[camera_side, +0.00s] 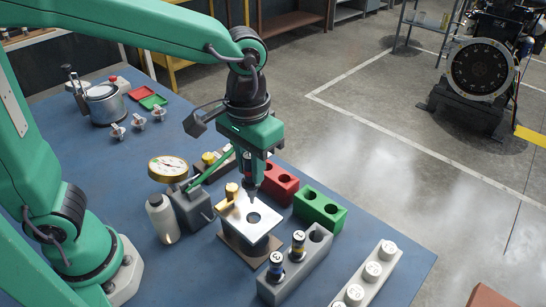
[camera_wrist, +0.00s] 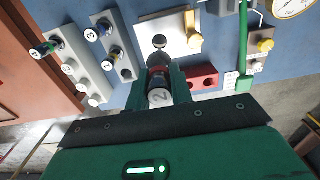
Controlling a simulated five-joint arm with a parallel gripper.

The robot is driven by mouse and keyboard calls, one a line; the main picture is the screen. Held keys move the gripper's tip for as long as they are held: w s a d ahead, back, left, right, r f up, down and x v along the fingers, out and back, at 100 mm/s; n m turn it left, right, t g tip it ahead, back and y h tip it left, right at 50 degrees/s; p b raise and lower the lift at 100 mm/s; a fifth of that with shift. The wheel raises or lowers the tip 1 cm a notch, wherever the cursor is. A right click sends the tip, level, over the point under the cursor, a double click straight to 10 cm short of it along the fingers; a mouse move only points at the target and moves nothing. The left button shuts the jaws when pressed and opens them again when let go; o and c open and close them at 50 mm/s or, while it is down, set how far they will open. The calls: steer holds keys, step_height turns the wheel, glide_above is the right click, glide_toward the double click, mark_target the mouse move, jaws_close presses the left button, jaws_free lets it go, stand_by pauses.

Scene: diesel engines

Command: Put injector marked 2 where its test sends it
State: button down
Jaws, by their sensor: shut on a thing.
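My gripper (camera_side: 249,182) points down and is shut on an injector (camera_wrist: 158,94), whose pale cap shows a 2 in the wrist view. In the side view its lower tip hangs near the hole in the bright metal plate (camera_side: 238,214) of the test stand; I cannot tell whether it touches. The plate (camera_wrist: 168,28) also shows in the wrist view, its hole just ahead of the injector. The red block (camera_side: 279,184) and the green block (camera_side: 320,208) have round holes and stand behind and right of the plate. A dial gauge (camera_side: 168,169) stands left of it.
A grey rack (camera_side: 312,262) in front holds two injectors (camera_side: 276,262), one marked 3, and has an empty hole. A pale block (camera_side: 375,280) with white caps is to its right. A white bottle (camera_side: 161,219) stands left. The blue bench is clear at front left.

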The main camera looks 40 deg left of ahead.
steer(key=w+d+f, duration=0.1)
steer(key=w+d, duration=0.3)
steer(key=w, duration=0.3)
steer(key=w+d+f, duration=0.2)
steer(key=w+d, duration=0.3)
steer(key=w, duration=0.3)
steer(key=shift+f, duration=0.2)
steer(key=shift+f, duration=0.15)
step_height(320, 180, down, 9)
stand_by(1.7)
stand_by(0.7)
